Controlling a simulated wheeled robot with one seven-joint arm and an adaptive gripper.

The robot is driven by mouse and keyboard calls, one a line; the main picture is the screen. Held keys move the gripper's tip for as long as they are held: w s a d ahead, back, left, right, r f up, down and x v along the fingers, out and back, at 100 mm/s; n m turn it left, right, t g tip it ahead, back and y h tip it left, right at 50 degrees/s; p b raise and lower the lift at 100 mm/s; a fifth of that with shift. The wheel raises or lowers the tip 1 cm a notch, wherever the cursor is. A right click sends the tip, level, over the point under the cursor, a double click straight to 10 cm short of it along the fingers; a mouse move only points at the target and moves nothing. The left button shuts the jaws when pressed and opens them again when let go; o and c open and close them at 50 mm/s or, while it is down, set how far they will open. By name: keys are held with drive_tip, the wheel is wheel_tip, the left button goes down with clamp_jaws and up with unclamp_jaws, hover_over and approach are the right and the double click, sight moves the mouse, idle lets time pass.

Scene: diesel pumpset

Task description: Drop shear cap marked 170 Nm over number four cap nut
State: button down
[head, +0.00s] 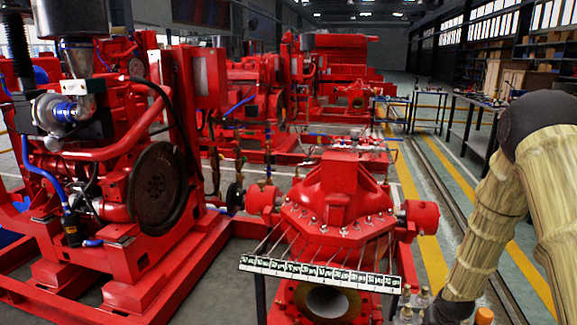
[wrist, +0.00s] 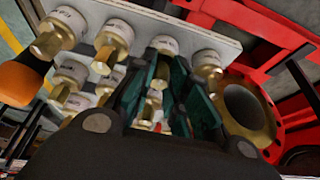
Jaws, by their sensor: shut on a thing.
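In the wrist view my gripper (wrist: 168,88) has its teal fingers closed around a brass-and-white cap (wrist: 158,82), over a pale plate with several similar caps. The held cap's marking cannot be read, and the fingers partly hide it. Neighbouring caps, such as one at the plate's corner (wrist: 68,25), carry small grey print too blurred to read. In the head view several cap nuts (head: 343,231) line the red pump casing's flange. A black-and-white label strip (head: 318,273) runs in front, joined to them by thin lines; its numbers are too small to read.
The pale plate (wrist: 150,18) lies beside a round flange opening (wrist: 248,108). Cap tops (head: 405,300) show by the pump's lower right in the head view. An orange item (head: 484,316) is near my arm. A red engine (head: 110,150) stands left; aisle floor is open behind.

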drive_tip(key=shift+r+p, duration=2.6)
drive_tip(key=shift+r, duration=0.4)
